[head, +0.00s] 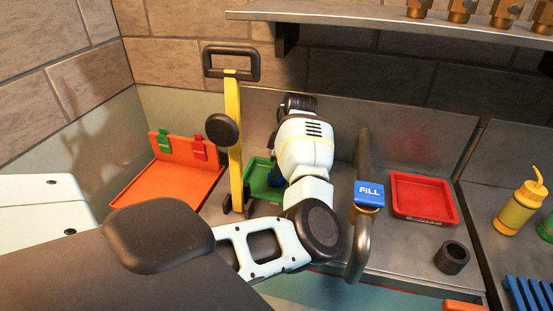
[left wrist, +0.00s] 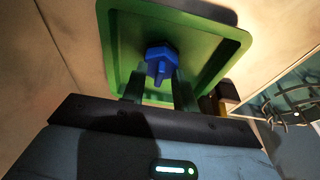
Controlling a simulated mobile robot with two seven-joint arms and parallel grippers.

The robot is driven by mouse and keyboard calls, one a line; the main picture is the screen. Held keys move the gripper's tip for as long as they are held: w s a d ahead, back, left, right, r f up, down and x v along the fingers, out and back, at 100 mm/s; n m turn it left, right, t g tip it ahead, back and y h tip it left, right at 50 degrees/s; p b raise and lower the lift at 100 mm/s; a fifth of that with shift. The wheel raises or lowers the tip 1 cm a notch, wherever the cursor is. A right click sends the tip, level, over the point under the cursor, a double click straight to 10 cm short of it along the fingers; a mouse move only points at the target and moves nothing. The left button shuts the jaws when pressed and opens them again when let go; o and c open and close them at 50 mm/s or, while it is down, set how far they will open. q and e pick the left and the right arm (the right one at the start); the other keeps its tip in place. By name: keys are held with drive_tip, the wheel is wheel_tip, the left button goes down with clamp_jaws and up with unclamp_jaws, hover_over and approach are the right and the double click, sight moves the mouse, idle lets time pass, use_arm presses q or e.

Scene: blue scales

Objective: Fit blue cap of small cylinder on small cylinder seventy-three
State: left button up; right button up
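The blue cap (left wrist: 161,55) lies in the green tray (left wrist: 117,50) in the left wrist view. It has a wide angular head and a narrow stem pointing toward my left gripper (left wrist: 159,78). The two dark fingers stand apart on either side of the stem, with gaps visible, so the gripper looks open at the cap. In the head view my left arm covers most of the green tray (head: 257,180) and hides the fingers. A bit of blue shows beside the arm there. My right gripper is not in view. I cannot identify small cylinder seventy-three.
A yellow post (head: 234,130) with a black handle stands left of the arm. An orange stand (head: 165,190) with green and red clips is further left. A curved pipe with a blue FILL plate (head: 369,193) stands right, near a red tray (head: 423,197) and dark ring (head: 452,258).

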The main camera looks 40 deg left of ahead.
use_arm(q)
drive_tip(key=shift+c, duration=0.4)
drive_tip(key=shift+f, duration=0.1)
clamp_jaws()
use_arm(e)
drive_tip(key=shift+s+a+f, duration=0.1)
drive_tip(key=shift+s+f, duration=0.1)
use_arm(q)
drive_tip(key=shift+r+p, duration=0.35)
drive_tip(key=shift+r, duration=0.35)
drive_tip(key=shift+a+p+v, duration=0.15)
drive_tip(key=shift+p+v, duration=0.2)
drive_tip(key=shift+v, duration=0.35)
drive_tip(key=shift+a+p+v, duration=0.15)
drive_tip(key=shift+p+v, duration=0.15)
drive_tip(key=shift+v, duration=0.4)
drive_tip(key=shift+s, duration=0.15)
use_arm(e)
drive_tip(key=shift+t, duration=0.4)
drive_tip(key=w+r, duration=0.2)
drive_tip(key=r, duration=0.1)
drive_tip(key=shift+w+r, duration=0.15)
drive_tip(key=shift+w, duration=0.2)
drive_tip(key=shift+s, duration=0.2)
use_arm(q)
drive_tip(key=shift+r, duration=0.15)
